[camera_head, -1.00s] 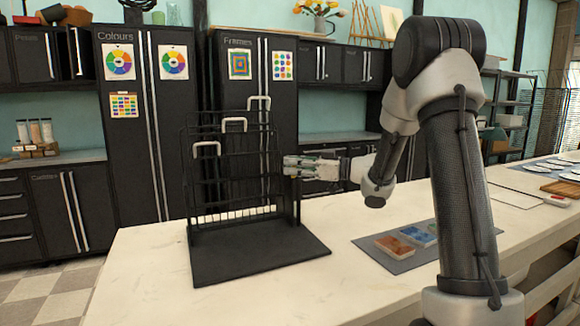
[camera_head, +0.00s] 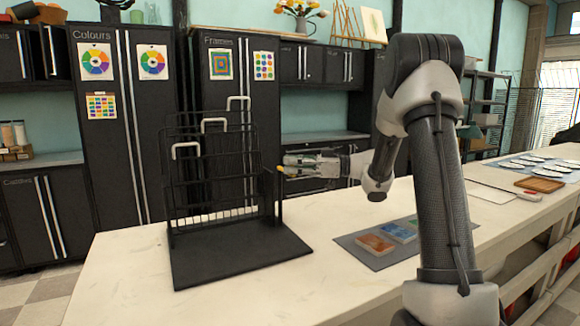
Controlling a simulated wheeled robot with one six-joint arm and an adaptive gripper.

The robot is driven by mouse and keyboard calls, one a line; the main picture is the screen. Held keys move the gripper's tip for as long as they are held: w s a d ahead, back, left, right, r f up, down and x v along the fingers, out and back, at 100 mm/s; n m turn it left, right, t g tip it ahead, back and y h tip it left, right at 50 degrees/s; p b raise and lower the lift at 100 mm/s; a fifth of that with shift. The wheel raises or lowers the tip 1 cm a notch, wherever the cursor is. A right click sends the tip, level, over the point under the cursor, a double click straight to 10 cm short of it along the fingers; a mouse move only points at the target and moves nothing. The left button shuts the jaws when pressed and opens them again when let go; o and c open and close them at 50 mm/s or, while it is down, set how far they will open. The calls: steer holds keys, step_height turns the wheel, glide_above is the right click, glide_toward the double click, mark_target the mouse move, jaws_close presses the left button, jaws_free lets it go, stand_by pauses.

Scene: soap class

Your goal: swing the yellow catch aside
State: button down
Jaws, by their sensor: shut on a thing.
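A black wire rack (camera_head: 240,258) with a flat base stands on the white table. Several pale handles, one of them at the front left (camera_head: 186,150), rise from its dark frames. A small yellow catch (camera_head: 280,169) shows at the rack's right side, by the top of its right post. My gripper (camera_head: 287,166) reaches in from the right at that post, its fingertips at the catch. It is shut on the catch, most of which the fingers hide.
A grey mat (camera_head: 378,249) with several coloured blocks lies on the table (camera_head: 120,262) right of the rack. A wooden board (camera_head: 539,184) and white plates (camera_head: 548,165) lie farther right. Dark cabinets (camera_head: 105,190) stand behind. The table left of the rack is clear.

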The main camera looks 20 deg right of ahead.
steer(key=shift+d+r, duration=0.1)
steer(key=shift+r, duration=0.05)
steer(key=c, duration=1.5)
jaws_free()
steer(key=shift+w, duration=0.1)
steer(key=v, duration=1.2)
